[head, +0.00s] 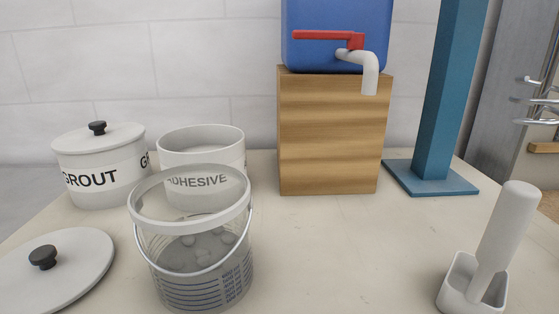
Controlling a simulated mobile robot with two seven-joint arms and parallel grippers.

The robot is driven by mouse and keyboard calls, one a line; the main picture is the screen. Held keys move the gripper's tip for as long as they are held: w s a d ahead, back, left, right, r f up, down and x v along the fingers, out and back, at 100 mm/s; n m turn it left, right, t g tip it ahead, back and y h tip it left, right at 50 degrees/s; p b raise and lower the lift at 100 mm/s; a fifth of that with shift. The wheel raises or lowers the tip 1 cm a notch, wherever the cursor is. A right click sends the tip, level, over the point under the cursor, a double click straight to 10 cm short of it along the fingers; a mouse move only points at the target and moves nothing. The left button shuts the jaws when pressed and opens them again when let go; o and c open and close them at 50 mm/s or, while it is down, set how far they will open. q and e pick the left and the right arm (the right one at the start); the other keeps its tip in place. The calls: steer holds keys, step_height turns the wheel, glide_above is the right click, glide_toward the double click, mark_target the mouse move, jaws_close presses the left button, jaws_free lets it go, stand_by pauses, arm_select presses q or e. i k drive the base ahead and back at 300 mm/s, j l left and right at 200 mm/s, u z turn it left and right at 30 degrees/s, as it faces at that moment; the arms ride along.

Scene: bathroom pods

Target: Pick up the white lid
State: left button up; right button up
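A white round lid (76,270) with a black knob (43,257) lies flat on the counter at the lower left, its left side cut off by the picture edge. Another white lid (97,137) with a black knob sits on the pot marked GROUT (92,182) at the back left. The white pot marked ADHESIVE (200,142) beside it is open, with no lid on it. Neither of my grippers shows in the head view.
A clear bucket (203,283) with a white rim stands right of the loose lid. A wooden block (331,133) carries a blue tank (337,18) with a red-handled tap. A blue post (444,95) and a white holder with a handle (489,260) stand at right. The front middle is clear.

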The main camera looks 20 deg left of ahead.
mark_target(49, 273)
steer(key=j+u, duration=0.15)
steer(key=u, duration=1.5)
